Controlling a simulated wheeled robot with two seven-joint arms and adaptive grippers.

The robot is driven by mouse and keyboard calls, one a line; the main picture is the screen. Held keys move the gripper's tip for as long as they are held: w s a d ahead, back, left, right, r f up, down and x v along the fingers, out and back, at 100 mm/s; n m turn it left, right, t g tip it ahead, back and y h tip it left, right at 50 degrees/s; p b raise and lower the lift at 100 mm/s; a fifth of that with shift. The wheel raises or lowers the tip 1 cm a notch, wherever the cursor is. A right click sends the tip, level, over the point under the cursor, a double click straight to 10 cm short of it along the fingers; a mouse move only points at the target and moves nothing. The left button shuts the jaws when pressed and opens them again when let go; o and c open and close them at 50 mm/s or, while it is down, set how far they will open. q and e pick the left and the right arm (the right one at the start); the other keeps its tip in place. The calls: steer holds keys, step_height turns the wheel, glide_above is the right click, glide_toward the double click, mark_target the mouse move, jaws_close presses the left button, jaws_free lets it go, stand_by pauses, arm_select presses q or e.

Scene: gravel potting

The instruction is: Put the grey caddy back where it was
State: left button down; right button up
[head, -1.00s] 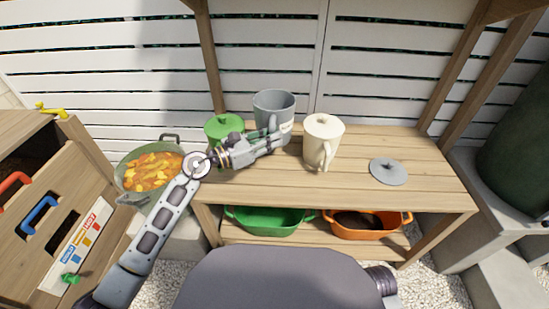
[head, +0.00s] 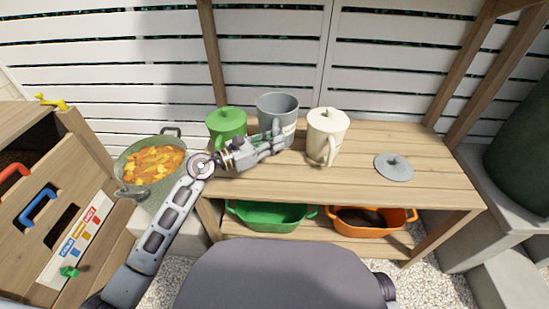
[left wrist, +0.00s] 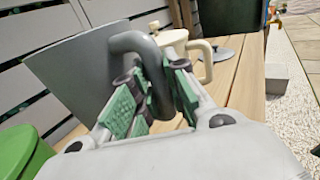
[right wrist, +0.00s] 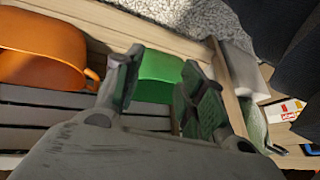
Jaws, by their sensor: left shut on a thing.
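The grey caddy (head: 277,104) is an open-topped mug shape at the back of the wooden bench, between the green lidded caddy (head: 227,122) and the cream lidded caddy (head: 327,128). My left gripper (head: 285,138) is shut on its handle, seen close up in the left wrist view (left wrist: 130,42). The caddy looks about upright in the head view. The gripper hides its lower part, so I cannot tell whether its base touches the bench top. My right gripper (right wrist: 158,78) shows only in the right wrist view, open and empty.
A loose grey lid (head: 394,167) lies on the bench top at the right. A green tub (head: 268,216) and an orange tub (head: 372,222) stand on the lower shelf. A pot of orange pieces (head: 152,168) stands left. The bench top's front strip (head: 290,180) is clear.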

arm_select(q)
step_height(320, 180, down, 2)
steer(key=shift+f+b, duration=0.15)
steer(key=shift+b, duration=0.3)
arm_select(e)
steer(key=shift+a+f, duration=0.25)
steer(key=shift+f, duration=0.9)
arm_select(q)
steer(key=shift+f, duration=0.6)
steer(key=shift+f+b, duration=0.65)
steer(key=shift+f, duration=0.65)
arm_select(e)
steer(key=shift+w+a+f+m+t+y, duration=0.15)
steer(key=shift+f+t, duration=0.1)
steer(key=shift+f, duration=0.45)
steer(key=shift+a+f+m+t+y, duration=0.15)
steer(key=shift+f+t, duration=0.1)
steer(key=shift+f, duration=0.4)
arm_select(q)
steer(key=shift+f+b, duration=0.15)
steer(key=shift+b, duration=0.2)
arm_select(e)
steer(key=shift+f, duration=0.15)
arm_select(q)
steer(key=c, duration=1.4)
jaws_free()
